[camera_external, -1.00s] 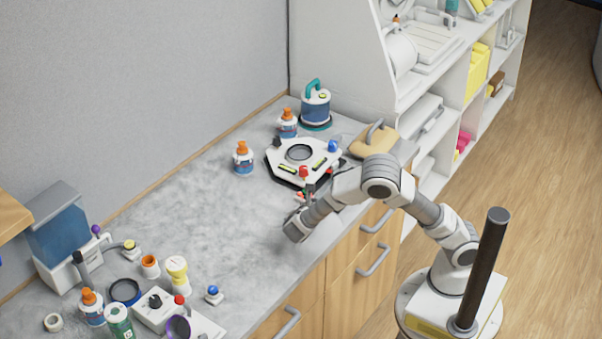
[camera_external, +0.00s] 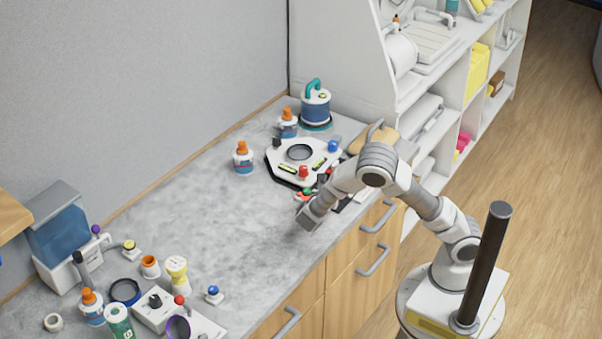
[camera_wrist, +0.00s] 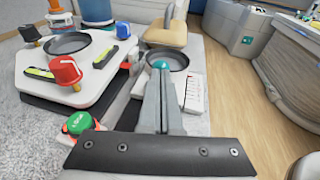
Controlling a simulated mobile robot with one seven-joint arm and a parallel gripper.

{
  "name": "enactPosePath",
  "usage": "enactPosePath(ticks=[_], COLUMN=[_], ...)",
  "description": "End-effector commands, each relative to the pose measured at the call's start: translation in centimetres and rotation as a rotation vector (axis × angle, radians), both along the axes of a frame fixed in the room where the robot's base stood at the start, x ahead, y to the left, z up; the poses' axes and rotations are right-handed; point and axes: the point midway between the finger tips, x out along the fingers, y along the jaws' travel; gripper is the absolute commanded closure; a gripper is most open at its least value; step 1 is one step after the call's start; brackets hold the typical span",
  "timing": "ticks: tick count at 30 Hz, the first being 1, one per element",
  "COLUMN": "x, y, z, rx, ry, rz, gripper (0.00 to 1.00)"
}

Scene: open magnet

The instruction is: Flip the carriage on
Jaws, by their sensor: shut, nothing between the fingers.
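My gripper (camera_wrist: 162,75) is shut and empty in the wrist view, its two fingers pressed together. A small teal knob (camera_wrist: 160,64) shows at the fingertips; I cannot tell whether they touch it. Behind the fingers is a low white unit (camera_wrist: 195,92) with a dark round dish (camera_wrist: 166,58) and printed scale marks. A green button (camera_wrist: 76,122) on a red-and-white base is left of the fingers. None of these is labelled clearly as the carriage. In the external view, my wrist (camera_external: 312,213) is over the counter's front edge and the fingers are hard to make out.
A white hexagonal device (camera_external: 303,158) with red, blue and black knobs is beside the gripper; it also shows in the wrist view (camera_wrist: 90,85). A tan board with a handle (camera_external: 368,140) is behind. Bottles (camera_external: 243,158) stand further left. The middle counter (camera_external: 225,225) is clear.

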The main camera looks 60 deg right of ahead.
Motion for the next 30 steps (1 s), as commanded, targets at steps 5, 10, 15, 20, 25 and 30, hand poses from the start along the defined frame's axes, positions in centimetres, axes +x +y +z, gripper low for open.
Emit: enactPosePath(ticks=[5,10,15,20,25,30], x=[-0.2,-0.5,-1.0,-1.7,-2.4,-2.7], y=[-0.8,1.0,4.9,8.7,11.8,13.4], z=[0.2,0.8,1.3,1.8,2.4,2.7], rx=[-0.009,-0.010,-0.005,-0.004,-0.004,-0.004], ry=[0.002,0.002,0.000,-0.003,-0.002,-0.002], rz=[-0.018,-0.011,0.001,0.001,0.001,0.001], gripper=[1.00,1.00,1.00,1.00,1.00,1.00])
